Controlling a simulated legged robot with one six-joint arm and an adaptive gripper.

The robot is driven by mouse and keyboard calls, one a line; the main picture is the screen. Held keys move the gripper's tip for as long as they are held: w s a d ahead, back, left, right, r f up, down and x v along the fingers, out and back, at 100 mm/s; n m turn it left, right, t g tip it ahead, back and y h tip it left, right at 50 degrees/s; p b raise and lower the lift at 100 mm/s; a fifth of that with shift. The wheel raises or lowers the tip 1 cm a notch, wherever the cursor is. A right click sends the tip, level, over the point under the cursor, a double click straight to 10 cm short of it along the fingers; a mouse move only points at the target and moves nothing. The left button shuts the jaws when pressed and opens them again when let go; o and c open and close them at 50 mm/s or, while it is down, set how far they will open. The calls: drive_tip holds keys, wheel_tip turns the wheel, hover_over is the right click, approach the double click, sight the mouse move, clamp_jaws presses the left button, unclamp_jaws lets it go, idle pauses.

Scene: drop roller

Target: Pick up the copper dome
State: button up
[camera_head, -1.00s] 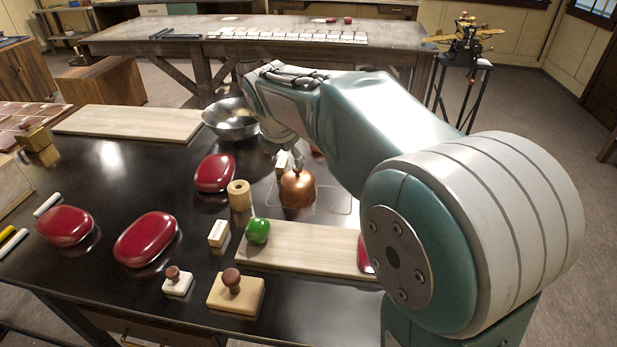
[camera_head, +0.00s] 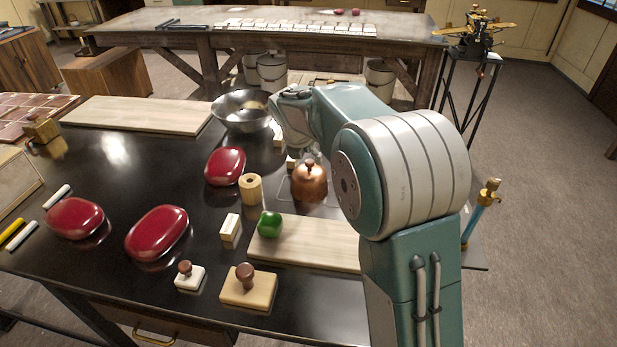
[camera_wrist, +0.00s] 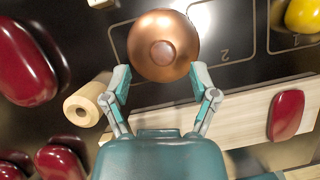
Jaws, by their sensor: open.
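The copper dome (camera_head: 309,184) stands on the dark table, with a round knob on top. In the wrist view the dome (camera_wrist: 150,28) is seen from above, at the top centre, with its knob facing the camera. My gripper (camera_wrist: 161,80) is open and empty there. Its two fingertips lie apart at the lower left and lower right of the dome's outline. I cannot tell whether they touch it. In the head view my gripper (camera_head: 307,157) is just above and behind the knob, partly hidden by my arm.
A wooden roll (camera_head: 250,188) stands left of the dome. A green object (camera_head: 269,224) sits on a pale board (camera_head: 320,248) in front. Red oval pieces (camera_head: 157,232) lie to the left. A metal bowl (camera_head: 243,112) stands behind. Stamps (camera_head: 248,288) are near the front edge.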

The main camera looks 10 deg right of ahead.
sight(309, 161)
drive_tip(key=x, duration=0.3)
drive_tip(key=shift+w+d+f, duration=0.2)
drive_tip(key=shift+d, duration=0.1)
clamp_jaws()
